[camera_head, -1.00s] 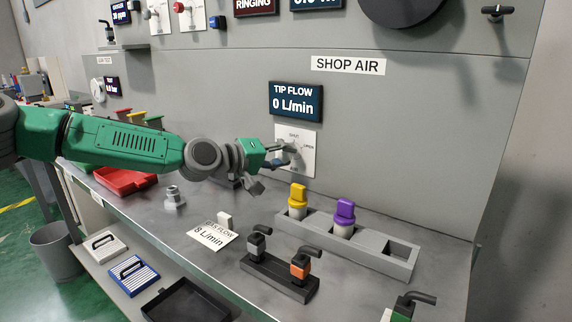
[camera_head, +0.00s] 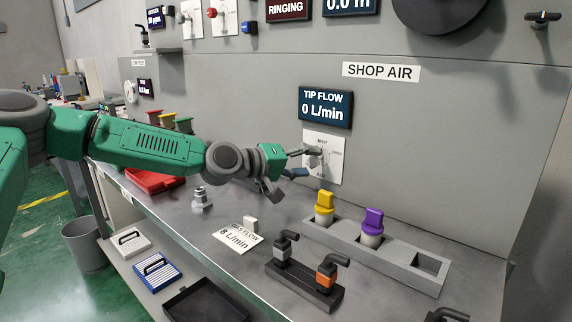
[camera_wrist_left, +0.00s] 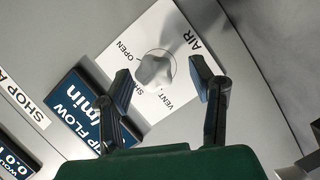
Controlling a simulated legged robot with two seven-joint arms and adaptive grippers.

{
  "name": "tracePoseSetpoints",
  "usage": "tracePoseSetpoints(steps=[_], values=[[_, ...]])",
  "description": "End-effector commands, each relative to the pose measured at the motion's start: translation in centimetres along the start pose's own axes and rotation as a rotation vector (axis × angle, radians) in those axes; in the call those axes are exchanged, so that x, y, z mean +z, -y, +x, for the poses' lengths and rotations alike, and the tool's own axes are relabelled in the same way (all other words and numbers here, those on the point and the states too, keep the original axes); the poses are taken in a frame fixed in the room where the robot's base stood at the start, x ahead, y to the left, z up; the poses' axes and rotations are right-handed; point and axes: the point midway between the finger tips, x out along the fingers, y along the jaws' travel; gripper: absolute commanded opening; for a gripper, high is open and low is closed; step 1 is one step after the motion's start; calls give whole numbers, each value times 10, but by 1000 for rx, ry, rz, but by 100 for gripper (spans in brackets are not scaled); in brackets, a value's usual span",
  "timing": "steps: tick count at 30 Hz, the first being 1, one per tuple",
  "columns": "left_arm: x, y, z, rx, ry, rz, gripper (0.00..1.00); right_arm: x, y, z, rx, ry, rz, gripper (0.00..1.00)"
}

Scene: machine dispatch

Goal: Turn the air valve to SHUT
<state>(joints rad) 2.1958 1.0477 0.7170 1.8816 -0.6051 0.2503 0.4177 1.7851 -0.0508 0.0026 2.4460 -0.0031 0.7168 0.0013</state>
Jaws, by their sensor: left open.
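I cannot tell which mark the knob points to. In the head view the plate (camera_head: 336,172) is on the grey wall panel below the TIP FLOW display (camera_head: 325,107), which reads 0 L/min. My left gripper (camera_head: 300,163) is at the plate, partly covering it. In the wrist view my left gripper (camera_wrist_left: 163,84) is open, its fingers either side of the knob with gaps; contact does not show. My right gripper is not in view.
Below on the bench are a grey rack (camera_head: 399,266) with yellow (camera_head: 325,202) and purple (camera_head: 373,221) knobbed pieces, a black block with grey and orange handles (camera_head: 327,272), a metal fitting (camera_head: 201,198) and a GAS FLOW card (camera_head: 237,238). A red tray (camera_head: 153,182) lies left.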

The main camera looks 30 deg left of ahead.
Motion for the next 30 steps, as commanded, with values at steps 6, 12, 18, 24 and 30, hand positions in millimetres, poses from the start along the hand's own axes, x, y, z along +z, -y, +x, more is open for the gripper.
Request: tracePoseSetpoints(steps=[6, 12, 18, 24, 30], values=[[-3, 0, -45, 5, -3, -4, 50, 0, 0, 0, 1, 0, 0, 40], [-3, 3, -76, 3, -2, -4, 50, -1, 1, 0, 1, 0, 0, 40], [-3, 3, -94, 0, -1, -1, 50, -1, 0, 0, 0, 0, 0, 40], [-1, 4, -103, -2, 1, -3, 50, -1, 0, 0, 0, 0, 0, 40], [-1, 6, -106, -2, 2, -5, 50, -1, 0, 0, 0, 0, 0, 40]])
